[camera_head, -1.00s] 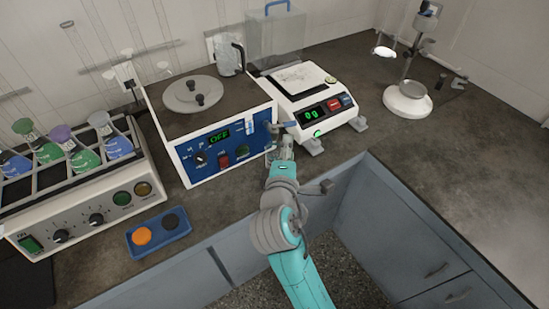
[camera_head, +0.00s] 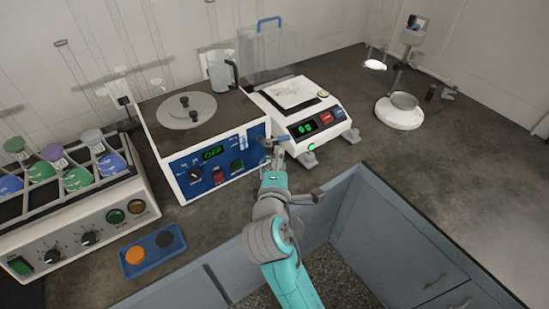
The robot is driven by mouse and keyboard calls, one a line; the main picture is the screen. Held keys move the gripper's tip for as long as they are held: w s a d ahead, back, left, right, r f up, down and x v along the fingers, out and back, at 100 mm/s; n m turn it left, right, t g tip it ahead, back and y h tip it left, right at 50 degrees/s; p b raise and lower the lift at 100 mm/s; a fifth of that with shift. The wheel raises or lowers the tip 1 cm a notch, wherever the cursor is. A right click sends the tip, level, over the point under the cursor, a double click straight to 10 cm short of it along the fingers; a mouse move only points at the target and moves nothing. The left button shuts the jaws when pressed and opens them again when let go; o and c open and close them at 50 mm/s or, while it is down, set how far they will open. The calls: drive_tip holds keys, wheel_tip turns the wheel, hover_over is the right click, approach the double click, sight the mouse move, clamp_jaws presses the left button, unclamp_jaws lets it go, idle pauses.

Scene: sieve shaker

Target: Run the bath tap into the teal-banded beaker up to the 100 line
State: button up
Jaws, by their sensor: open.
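The water bath (camera_head: 205,165) is a white box with a blue front panel, a green OFF display and a round grey lid (camera_head: 187,110). A small blue-and-grey fitting (camera_head: 272,141), which looks like the tap, sticks out at its front right corner. My gripper (camera_head: 276,152) is just in front of that fitting. It is open, but its fingers are small and I cannot tell whether they touch the fitting. I cannot pick out a teal-banded beaker or a 100 line. A clear jug with a black handle (camera_head: 221,72) stands behind the bath; no teal band shows on it.
A shaker (camera_head: 85,215) with several stoppered flasks is at left. A blue tray (camera_head: 152,250) with orange and dark discs lies in front. A stand (camera_head: 400,110) is at right. The front right counter is bare.

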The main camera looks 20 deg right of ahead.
sight(283, 140)
drive_tip(key=x, duration=1)
drive_tip(key=shift+w+d+f, duration=0.1)
drive_tip(key=shift+w+d, duration=0.1)
drive_tip(key=shift+w, duration=0.1)
clamp_jaws()
